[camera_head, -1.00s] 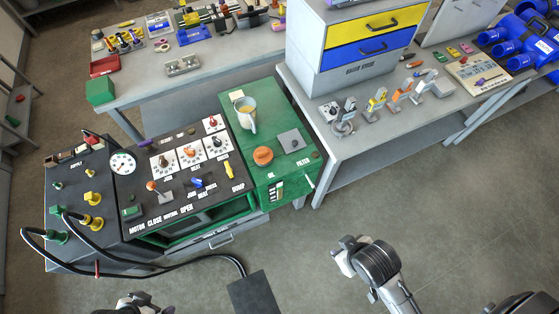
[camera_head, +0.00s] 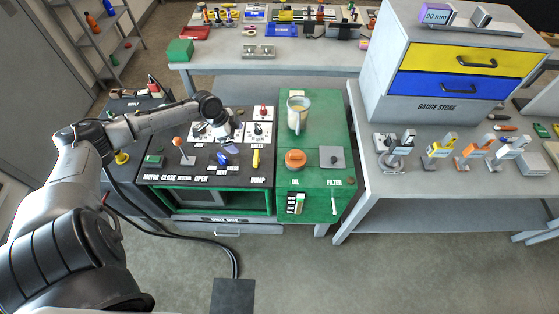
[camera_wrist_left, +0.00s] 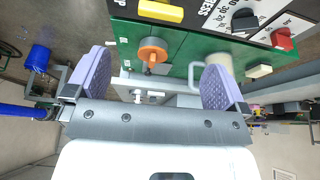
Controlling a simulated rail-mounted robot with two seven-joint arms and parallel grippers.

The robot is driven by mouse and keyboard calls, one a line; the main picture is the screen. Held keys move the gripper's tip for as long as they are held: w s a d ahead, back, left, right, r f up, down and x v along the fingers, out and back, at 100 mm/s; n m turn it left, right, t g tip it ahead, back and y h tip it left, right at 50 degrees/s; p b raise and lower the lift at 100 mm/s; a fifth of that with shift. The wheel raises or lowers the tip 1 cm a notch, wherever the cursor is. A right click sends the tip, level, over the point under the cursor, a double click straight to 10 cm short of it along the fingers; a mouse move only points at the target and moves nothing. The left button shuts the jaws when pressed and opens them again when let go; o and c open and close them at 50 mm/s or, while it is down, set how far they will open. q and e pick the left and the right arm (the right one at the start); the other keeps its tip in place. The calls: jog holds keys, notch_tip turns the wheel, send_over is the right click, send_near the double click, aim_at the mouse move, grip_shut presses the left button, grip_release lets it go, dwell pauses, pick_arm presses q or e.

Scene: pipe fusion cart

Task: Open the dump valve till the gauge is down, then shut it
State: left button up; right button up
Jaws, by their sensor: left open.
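The dump valve's yellow handle (camera_head: 256,159) stands above the DUMP label at the right end of the black control panel (camera_head: 180,177). It also shows at the top of the left wrist view (camera_wrist_left: 161,11). The pressure gauge, at the panel's left end, is hidden behind my left arm, so I cannot read it. My left gripper (camera_head: 230,128) is over the panel's white dial plates, left of and behind the yellow handle in the head view. In the left wrist view its two lavender pads (camera_wrist_left: 155,72) are wide apart with nothing between them. My right gripper is out of view.
Close by are a red-orange lever (camera_head: 178,142) and a blue lever (camera_head: 222,160). The green cabinet top (camera_head: 310,185) right of the panel holds a jug (camera_head: 298,115) and an orange cap (camera_head: 295,158). A grey bench (camera_head: 400,180) with clamps stands further right.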

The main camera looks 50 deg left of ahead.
aim_at(255, 157)
pick_arm(q)
jog(key=b+x, duration=0.1)
jog(key=x, duration=1.2)
jog(key=shift+w+d+f+b, duration=0.2)
jog(key=shift+w+f+b, duration=0.05)
jog(key=shift+w+b, duration=0.05)
